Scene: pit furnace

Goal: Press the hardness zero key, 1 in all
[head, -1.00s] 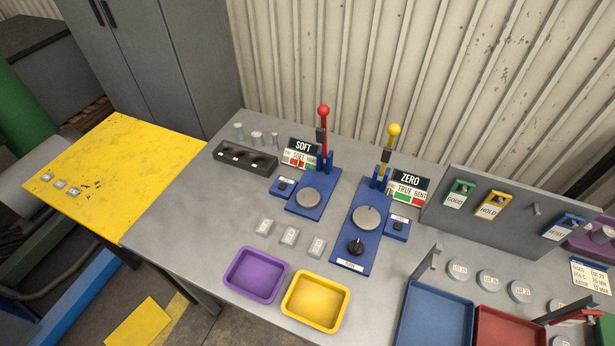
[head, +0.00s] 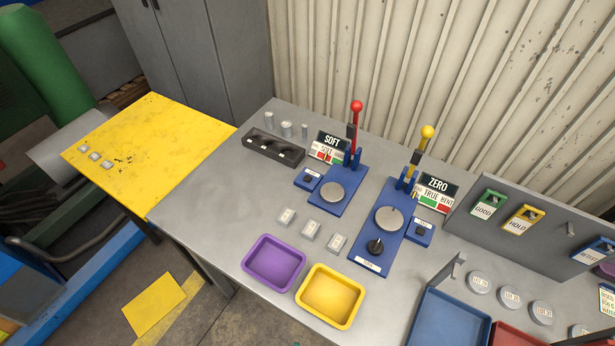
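Two blue hardness testers stand on the grey bench. The left tester (head: 351,202) has a red-knobbed lever (head: 356,107), a round steel anvil (head: 333,192) and a sign reading SOFT (head: 332,141). The right tester (head: 371,257) has a yellow-knobbed lever (head: 427,132), a steel anvil (head: 389,219), a black dial (head: 375,247) and a sign reading ZERO (head: 438,184). A small blue box with a dark key (head: 422,230) sits right of the right tester; another box with a dark key (head: 308,179) sits left of the left one. Their labels are too small to read. My gripper is not in view.
Purple (head: 273,263) and yellow (head: 330,296) trays lie at the bench's front, with several small labelled blocks (head: 311,229) behind. A blue tray (head: 449,318), round lot discs (head: 510,297) and a tag board (head: 530,236) stand right. A yellow table (head: 150,150) adjoins left.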

